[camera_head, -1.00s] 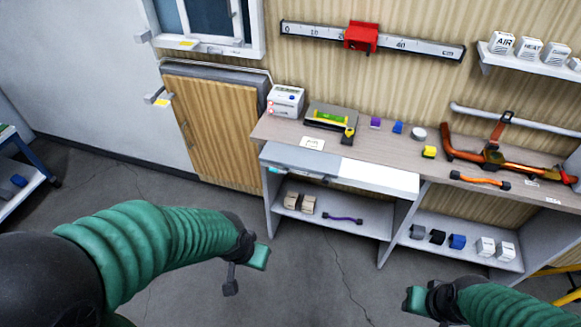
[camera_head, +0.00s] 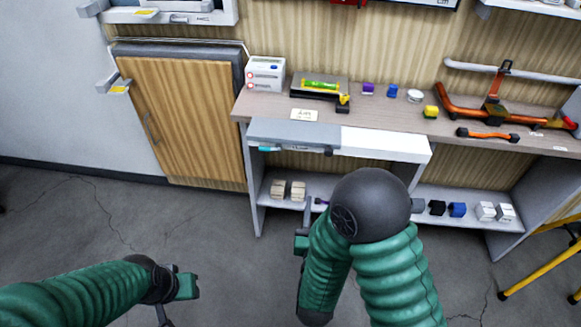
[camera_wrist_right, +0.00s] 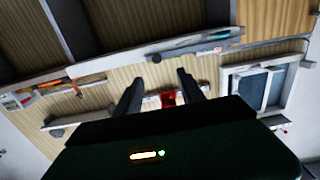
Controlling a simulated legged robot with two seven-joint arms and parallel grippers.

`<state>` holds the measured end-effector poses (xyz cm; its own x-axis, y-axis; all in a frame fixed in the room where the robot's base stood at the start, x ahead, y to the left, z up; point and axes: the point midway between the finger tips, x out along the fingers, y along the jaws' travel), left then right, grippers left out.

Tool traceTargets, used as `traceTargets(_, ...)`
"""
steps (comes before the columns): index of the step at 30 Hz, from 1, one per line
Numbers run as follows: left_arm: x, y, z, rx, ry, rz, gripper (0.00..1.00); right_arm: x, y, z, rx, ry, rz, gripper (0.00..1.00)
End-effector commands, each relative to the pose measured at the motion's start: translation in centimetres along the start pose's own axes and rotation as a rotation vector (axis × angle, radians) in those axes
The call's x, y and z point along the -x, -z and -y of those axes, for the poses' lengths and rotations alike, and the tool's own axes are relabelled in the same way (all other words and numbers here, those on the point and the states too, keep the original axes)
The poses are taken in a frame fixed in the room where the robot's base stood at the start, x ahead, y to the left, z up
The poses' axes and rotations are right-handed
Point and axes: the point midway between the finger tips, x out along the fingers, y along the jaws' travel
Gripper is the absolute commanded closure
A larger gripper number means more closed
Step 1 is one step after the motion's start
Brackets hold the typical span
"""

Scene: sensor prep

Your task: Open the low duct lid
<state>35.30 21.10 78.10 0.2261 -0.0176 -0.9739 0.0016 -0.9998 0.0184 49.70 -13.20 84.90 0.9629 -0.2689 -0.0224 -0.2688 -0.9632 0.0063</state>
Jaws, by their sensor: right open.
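A grey flap (camera_head: 293,133) with a bar handle (camera_head: 290,149) along its front edge sits at the left of the workbench's front; I take it to be the low duct lid, and it looks shut. The handle side also shows in the right wrist view (camera_wrist_right: 195,44). My right gripper (camera_head: 307,212) is below and in front of the flap, apart from it, fingers upward. In the right wrist view its two fingers (camera_wrist_right: 158,90) are spread with nothing between them. My left gripper (camera_head: 165,310) is low at the left, over the floor; its jaw state is unclear.
A wooden cabinet door (camera_head: 183,120) stands left of the bench. The bench top (camera_head: 380,127) holds a white box (camera_head: 265,74), a level and small blocks. The lower shelf (camera_head: 325,187) holds several blocks. A yellow stand (camera_head: 545,262) is at right. Floor ahead is clear.

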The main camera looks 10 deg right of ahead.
Motion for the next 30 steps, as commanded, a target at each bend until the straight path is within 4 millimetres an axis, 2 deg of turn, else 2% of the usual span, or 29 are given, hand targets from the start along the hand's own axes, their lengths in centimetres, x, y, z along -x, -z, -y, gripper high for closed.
traceTargets(4,0.0,0.0,-0.1,-0.002,-0.001,-0.001,0.64,-0.8,0.4,-0.3,0.004,-0.013,-0.027,0.53)
traceTargets(7,0.0,0.1,-0.1,-0.003,-0.001,-0.001,0.64,-2.7,0.6,-0.1,0.006,-0.014,-0.028,0.53)
traceTargets(21,-0.5,-0.1,0.0,-0.001,0.000,-0.001,0.64,-14.4,0.8,0.2,0.010,-0.010,-0.027,0.53)
traceTargets(25,-0.6,-0.1,-0.1,-0.002,0.000,-0.001,0.64,-16.1,0.8,0.1,0.010,-0.010,-0.026,0.53)
traceTargets(30,-0.6,-0.1,-0.1,-0.002,-0.001,-0.001,0.64,-16.7,0.9,0.3,0.012,-0.008,-0.026,0.53)
